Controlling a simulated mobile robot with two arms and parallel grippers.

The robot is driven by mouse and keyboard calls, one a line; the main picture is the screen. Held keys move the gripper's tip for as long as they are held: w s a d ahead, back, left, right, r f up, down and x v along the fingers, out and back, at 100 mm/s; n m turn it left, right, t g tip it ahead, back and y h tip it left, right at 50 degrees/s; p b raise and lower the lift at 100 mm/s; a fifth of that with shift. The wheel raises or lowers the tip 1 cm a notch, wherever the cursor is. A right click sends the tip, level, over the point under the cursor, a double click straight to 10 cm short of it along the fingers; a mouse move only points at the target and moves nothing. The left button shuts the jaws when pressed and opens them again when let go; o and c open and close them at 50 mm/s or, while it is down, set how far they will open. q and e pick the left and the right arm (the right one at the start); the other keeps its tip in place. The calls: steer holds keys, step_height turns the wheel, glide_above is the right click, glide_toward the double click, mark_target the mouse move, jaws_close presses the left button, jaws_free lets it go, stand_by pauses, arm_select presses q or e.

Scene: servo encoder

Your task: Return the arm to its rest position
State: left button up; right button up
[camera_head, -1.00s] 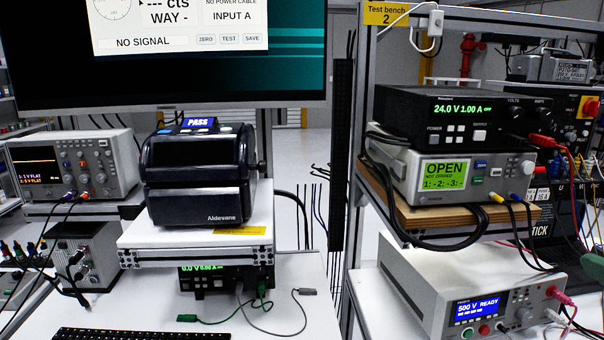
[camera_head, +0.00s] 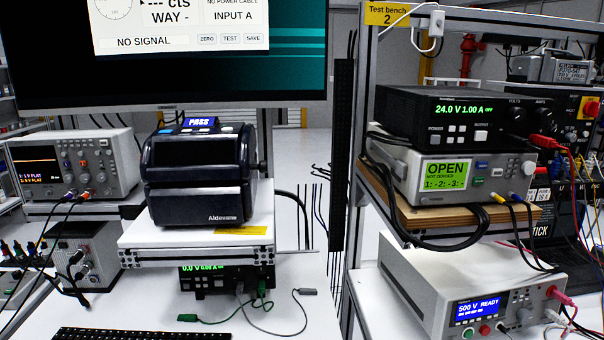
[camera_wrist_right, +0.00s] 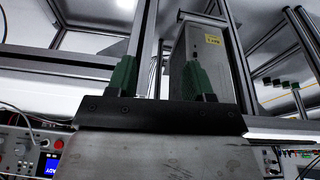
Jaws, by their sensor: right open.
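My right gripper (camera_wrist_right: 163,82) shows in the right wrist view. Its two green-padded fingers stand wide apart with nothing between them, so it is open and empty. Behind the fingers is a grey box-shaped unit (camera_wrist_right: 208,50) with a yellow label, set among metal frame posts. I cannot tell whether the right finger is near or touching it; it looks apart. Neither gripper nor either arm shows in the head view. My left gripper is not in view.
In the head view, a black label printer (camera_head: 200,180) stands on a white shelf (camera_head: 135,240). Stacked instruments, including a black power supply (camera_head: 440,118), fill the rack at right. A white tester (camera_head: 420,285) sits below. Loose cables (camera_head: 265,325) lie on the bench. A large monitor (camera_head: 50,90) hangs above.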

step_height(320, 180, down, 26)
steer(key=s+g, duration=0.1)
steer(key=s, duration=0.1)
steer(key=s+d+f+g, duration=0.1)
steer(key=s+d+f, duration=0.2)
steer(key=s+f, duration=1.1)
steer(key=shift+s+d+f, duration=0.15)
steer(key=shift+s+f, duration=0.05)
steer(key=shift+s, duration=0.45)
